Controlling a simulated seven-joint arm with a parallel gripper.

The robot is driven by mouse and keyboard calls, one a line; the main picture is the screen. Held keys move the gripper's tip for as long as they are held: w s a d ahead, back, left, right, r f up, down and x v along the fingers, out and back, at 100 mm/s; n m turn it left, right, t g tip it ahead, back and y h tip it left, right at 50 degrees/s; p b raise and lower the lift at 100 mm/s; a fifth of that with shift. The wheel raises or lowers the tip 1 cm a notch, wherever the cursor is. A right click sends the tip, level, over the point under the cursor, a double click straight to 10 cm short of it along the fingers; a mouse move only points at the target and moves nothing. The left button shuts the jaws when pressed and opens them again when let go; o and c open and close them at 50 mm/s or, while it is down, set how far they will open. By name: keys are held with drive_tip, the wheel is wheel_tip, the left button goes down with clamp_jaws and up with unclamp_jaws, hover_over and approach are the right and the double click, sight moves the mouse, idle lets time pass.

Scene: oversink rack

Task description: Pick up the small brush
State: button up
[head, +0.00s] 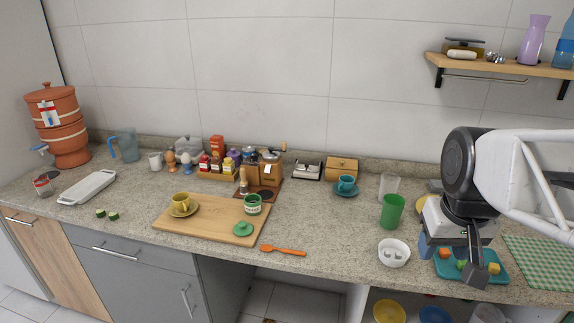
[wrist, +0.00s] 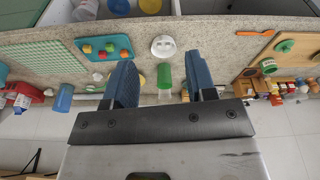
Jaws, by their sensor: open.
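A small upright object with a pale wooden handle (head: 243,182) stands at the back of the wooden board, beside the coffee grinder. It looks like the small brush, but it is too small to be sure. I cannot pick it out in the wrist view. My gripper (head: 477,262) is far to its right, above the teal tray. In the wrist view my gripper (wrist: 162,82) has its two blue fingers apart, with nothing held between them. The green cup (wrist: 164,75) shows beyond the gap.
The wooden board (head: 190,229) holds a yellow cup, green-and-white jar and green lid. An orange utensil (head: 283,250) lies near the counter's front edge. A white dish (head: 394,253), green cup (head: 392,211) and teal tray (head: 497,257) stand right. A wall shelf (head: 500,66) hangs upper right.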

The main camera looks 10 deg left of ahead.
drive_tip(key=w+a+r+n, duration=0.2)
drive_tip(key=w+a, duration=0.2)
drive_tip(key=w, duration=0.4)
drive_tip(key=w+a+r+n, duration=0.15)
drive_tip(key=w+a, duration=0.25)
drive_tip(key=w, duration=0.4)
drive_tip(key=n+g, duration=0.2)
drive_tip(key=n, duration=0.8)
hover_over(244, 168)
wheel_tip(244, 168, down, 16)
drive_tip(key=shift+w+a+f, duration=0.1)
drive_tip(key=shift+a, duration=0.05)
drive_tip(key=shift+w+a+f, duration=0.1)
drive_tip(key=shift+a+f, duration=0.1)
drive_tip(key=shift+a, duration=0.2)
drive_tip(key=shift+f, duration=1.3)
drive_tip(key=shift+f, duration=0.1)
